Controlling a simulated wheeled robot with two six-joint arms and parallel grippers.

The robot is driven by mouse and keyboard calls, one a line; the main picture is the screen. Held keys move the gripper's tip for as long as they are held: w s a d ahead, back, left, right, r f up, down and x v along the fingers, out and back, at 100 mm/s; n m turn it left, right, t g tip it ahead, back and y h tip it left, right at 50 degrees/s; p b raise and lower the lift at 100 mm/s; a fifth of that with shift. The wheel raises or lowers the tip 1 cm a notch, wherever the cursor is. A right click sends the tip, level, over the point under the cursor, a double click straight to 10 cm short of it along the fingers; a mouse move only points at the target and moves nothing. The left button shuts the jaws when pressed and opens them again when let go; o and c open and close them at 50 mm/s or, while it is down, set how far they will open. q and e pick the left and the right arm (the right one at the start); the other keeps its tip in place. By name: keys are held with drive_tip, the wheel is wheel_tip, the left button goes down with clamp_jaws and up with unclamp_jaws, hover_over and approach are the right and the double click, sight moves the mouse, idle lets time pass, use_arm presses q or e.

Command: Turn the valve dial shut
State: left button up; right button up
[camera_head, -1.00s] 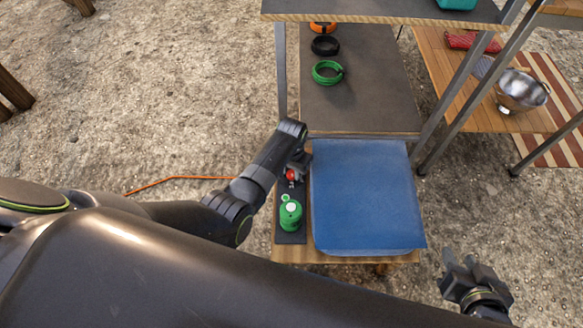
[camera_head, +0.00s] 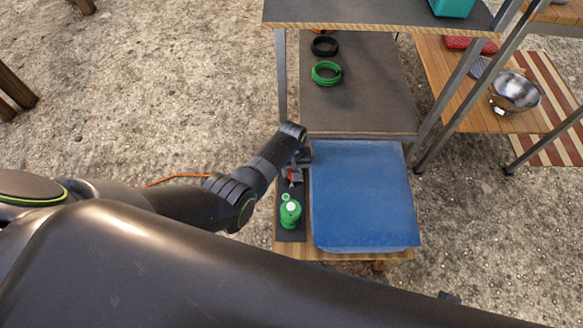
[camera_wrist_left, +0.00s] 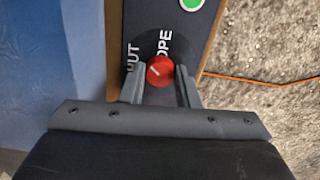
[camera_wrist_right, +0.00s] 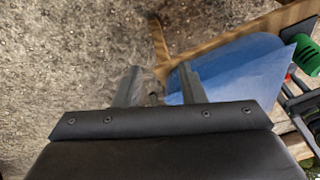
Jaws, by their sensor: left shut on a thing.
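The valve dial (camera_wrist_left: 160,73) is a small round red knob with a white pointer line, set on a dark panel (camera_wrist_left: 176,40). The pointer lies slanted in the left wrist view. White letters reading "OPE" and "UT" show beside the dial, partly cut off or covered. My left gripper (camera_wrist_left: 159,70) is shut on the dial, one finger on each side. In the head view the dial (camera_head: 290,176) is partly hidden by the left gripper.
A blue cushion-like block (camera_head: 365,195) lies right beside the panel. A green capped object (camera_head: 290,212) stands on the panel's near end. An orange cord (camera_head: 180,178) runs left over the gravel. A shelf with a green ring (camera_head: 326,73) is behind.

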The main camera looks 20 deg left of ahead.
use_arm(q)
drive_tip(key=n, duration=0.3)
drive_tip(key=shift+r+p, duration=0.1)
drive_tip(key=shift+p, duration=0.25)
drive_tip(key=n, duration=0.3)
drive_tip(key=shift+p, duration=0.3)
drive_tip(key=shift+n, duration=0.7)
use_arm(e)
drive_tip(key=shift+s+d+f+g, duration=0.2)
drive_tip(key=shift+s+f+g, duration=0.05)
drive_tip(key=shift+f, duration=0.25)
drive_tip(key=shift+s+d+f+g, duration=0.15)
drive_tip(key=shift+s+f+g, duration=0.1)
drive_tip(key=shift+f, duration=0.25)
drive_tip(key=shift+w, duration=0.1)
use_arm(q)
drive_tip(key=o, duration=1)
drive_tip(key=shift+c, duration=0.2)
use_arm(e)
drive_tip(key=shift+r, duration=0.1)
